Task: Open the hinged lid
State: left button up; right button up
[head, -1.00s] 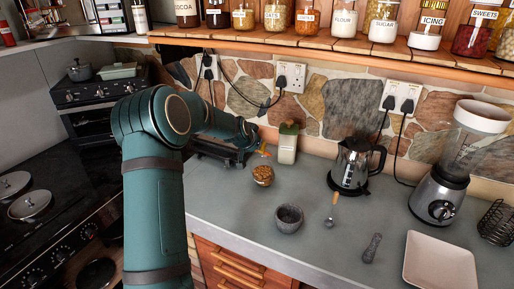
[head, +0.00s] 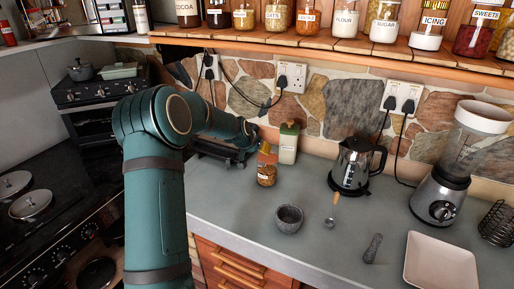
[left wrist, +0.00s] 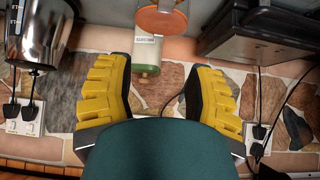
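A small brown-filled jar (head: 266,177) with an orange lid (head: 267,157) stands on the counter in the head view, a pale label on its front. The lid looks down on the jar's top. In the left wrist view, upside down, the orange lid (left wrist: 160,22) shows at the top middle. My left gripper (left wrist: 157,78) has its yellow fingers wide apart with nothing held between them; the lid lies beyond the tips, apart from them. In the head view my green left arm crosses left of the jar and the fingers cannot be made out. My right gripper is out of view.
A green-topped canister (head: 288,143) stands just behind the jar. A black appliance (left wrist: 262,35) is beside it. Bare counter (head: 225,195) lies left of the bowl.

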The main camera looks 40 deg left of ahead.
pick_arm(q)
jog(key=v, duration=1.2)
jog(key=shift+s+f, duration=0.1)
jog(key=shift+s, duration=0.05)
dwell(0.5)
